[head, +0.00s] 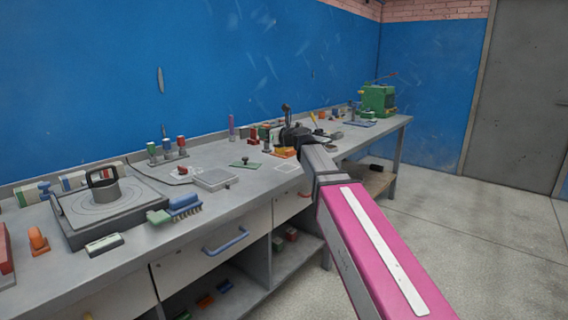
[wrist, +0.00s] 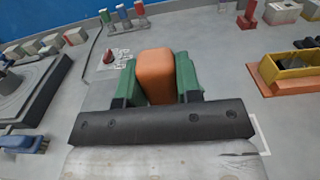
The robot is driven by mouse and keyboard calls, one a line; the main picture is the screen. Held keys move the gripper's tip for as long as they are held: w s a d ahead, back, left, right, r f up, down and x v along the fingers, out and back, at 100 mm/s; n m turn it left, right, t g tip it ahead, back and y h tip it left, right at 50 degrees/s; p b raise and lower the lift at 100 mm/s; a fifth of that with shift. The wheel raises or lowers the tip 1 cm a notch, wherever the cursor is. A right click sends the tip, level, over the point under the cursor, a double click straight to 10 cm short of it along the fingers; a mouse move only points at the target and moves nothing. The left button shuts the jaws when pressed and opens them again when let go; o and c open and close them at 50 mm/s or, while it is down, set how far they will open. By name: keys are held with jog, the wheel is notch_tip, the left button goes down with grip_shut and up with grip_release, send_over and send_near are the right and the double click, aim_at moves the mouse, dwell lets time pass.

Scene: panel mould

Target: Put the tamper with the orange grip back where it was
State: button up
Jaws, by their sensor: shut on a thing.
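In the wrist view, my gripper (wrist: 157,75) has its two green fingers shut on the orange grip of the tamper (wrist: 156,76). The grip sits between the fingers, and the rest of the tamper is hidden below it. In the head view, my gripper (head: 292,135) is a dark shape over the bench, and the tamper cannot be made out there. A thin white outline is marked on the bench top (head: 288,168). Part of it also shows beside the gripper in the wrist view (wrist: 262,135). I cannot tell how high the tamper is above the bench.
A turntable-like block with a dark handle (head: 100,205) stands on the left of the bench, with a blue brush (head: 184,205) beside it. A grey flat box (head: 215,180) and a green board with a knob (head: 245,163) lie mid-bench. An orange-yellow box (wrist: 290,72) is right of my gripper.

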jog(key=shift+w+d+f, duration=1.05)
jog(key=shift+w+f, duration=0.25)
jog(key=shift+f, duration=0.35)
jog(key=shift+w+d+f, duration=1.1)
jog(key=shift+w+f, duration=0.25)
jog(key=shift+f, duration=0.35)
jog(key=shift+w+d+f, duration=1.05)
jog(key=shift+w+f, duration=0.25)
jog(key=shift+f, duration=0.35)
jog(key=shift+f, duration=0.15)
jog(key=o, duration=0.9)
